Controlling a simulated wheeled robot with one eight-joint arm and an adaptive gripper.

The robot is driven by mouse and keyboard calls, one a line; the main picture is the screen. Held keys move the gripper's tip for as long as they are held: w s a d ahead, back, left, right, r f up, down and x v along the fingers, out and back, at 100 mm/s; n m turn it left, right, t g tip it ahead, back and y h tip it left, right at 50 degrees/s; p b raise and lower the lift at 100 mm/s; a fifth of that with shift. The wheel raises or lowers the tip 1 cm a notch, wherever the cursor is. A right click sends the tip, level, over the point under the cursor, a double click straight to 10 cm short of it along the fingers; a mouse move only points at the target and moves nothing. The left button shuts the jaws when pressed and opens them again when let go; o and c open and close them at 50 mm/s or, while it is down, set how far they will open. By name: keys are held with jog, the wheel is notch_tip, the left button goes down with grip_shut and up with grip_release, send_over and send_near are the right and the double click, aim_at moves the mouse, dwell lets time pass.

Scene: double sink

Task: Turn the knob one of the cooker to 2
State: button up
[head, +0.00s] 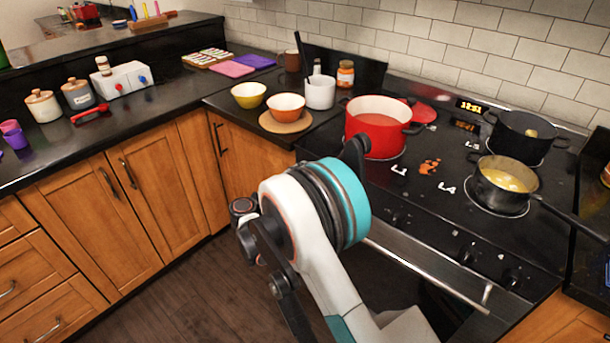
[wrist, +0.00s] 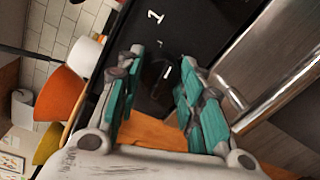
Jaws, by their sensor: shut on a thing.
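The black cooker (head: 428,212) stands at the right in the head view, with dark knobs on its front panel, such as one by the middle (head: 466,254). In the wrist view a black knob (wrist: 157,84) with a white pointer line sits between the two teal fingers of my gripper (wrist: 159,78). The gripper is shut on this knob. A white "1" (wrist: 155,17) is printed on the panel near it. In the head view my own arm hides the gripper and the held knob. The digit that the pointer faces cannot be read.
A red pot (head: 372,128), a black pot (head: 523,137) and a saucepan (head: 502,184) stand on the hob. The cooker's metal handle bar (head: 430,275) runs below the knobs. Bowls (head: 285,107) and a white utensil cup (head: 320,92) stand left of the cooker.

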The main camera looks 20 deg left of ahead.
jog(key=shift+d+m+y, duration=0.1)
jog(key=shift+m+y, duration=0.2)
jog(key=shift+m, duration=3.2)
jog(key=o, duration=1.1)
jog(key=shift+c, duration=0.2)
jog(key=f+v, duration=0.1)
jog(key=v, duration=1.1)
jog(key=shift+r, duration=0.25)
jog(key=shift+d, duration=0.1)
